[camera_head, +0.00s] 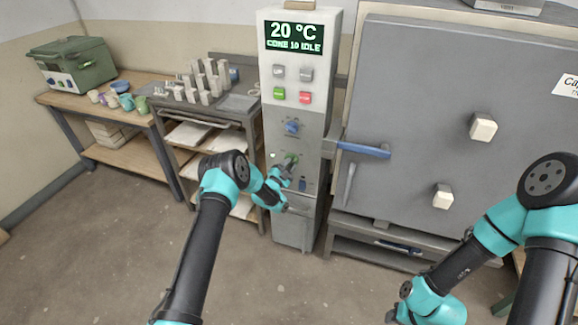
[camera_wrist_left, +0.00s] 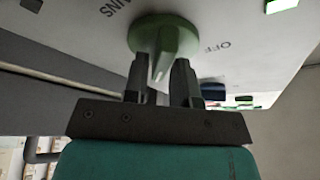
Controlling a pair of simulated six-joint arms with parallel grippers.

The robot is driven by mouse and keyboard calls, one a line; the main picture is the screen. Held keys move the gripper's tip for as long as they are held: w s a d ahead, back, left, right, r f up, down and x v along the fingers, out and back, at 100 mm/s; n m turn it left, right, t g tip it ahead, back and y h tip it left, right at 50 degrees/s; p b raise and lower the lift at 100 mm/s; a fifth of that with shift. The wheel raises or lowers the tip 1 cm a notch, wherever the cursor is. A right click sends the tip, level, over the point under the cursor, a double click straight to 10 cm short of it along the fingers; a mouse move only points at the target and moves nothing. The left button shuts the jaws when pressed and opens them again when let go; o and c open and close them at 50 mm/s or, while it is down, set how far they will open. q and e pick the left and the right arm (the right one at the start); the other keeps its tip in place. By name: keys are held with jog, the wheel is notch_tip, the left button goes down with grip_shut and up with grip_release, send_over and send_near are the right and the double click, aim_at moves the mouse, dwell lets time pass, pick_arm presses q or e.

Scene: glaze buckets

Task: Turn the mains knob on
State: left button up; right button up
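The mains knob (camera_wrist_left: 165,40) is a round green knob with a raised grip bar, on a grey panel with lettering that reads as MAINS and OFF. In the head view the knob (camera_head: 291,159) sits low on the kiln's control column (camera_head: 300,125). In the head view my left gripper (camera_head: 287,170) partly covers the knob. My right arm is at the lower right; its fingers do not show.
A blue knob (camera_head: 292,127) sits above the green one, with several coloured buttons higher up. The kiln door (camera_head: 420,110) with a blue handle (camera_head: 363,149) is at right. A shelf rack (camera_head: 205,120) stands at left.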

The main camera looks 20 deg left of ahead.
pick_arm(q)
jog(key=shift+o, duration=1.3)
jog(key=v, duration=1.7)
jog(key=shift+s, duration=0.2)
jog(key=shift+a, duration=0.1)
jog(key=s+d+f+n+g+y, duration=0.1)
jog(key=s+d+f+n+g, duration=0.2)
jog(key=s+n+g, duration=0.25)
jog(key=s+d+f+n+g+y, duration=0.25)
jog(key=s+n+g, duration=0.2)
jog(key=s, duration=0.25)
jog(key=s+d+r+n+g, duration=0.2)
jog(key=s+n+g, duration=0.3)
jog(key=s, duration=1.6)
jog(key=g, duration=0.4)
jog(key=shift+d+n, duration=0.15)
jog(key=shift+n, duration=0.15)
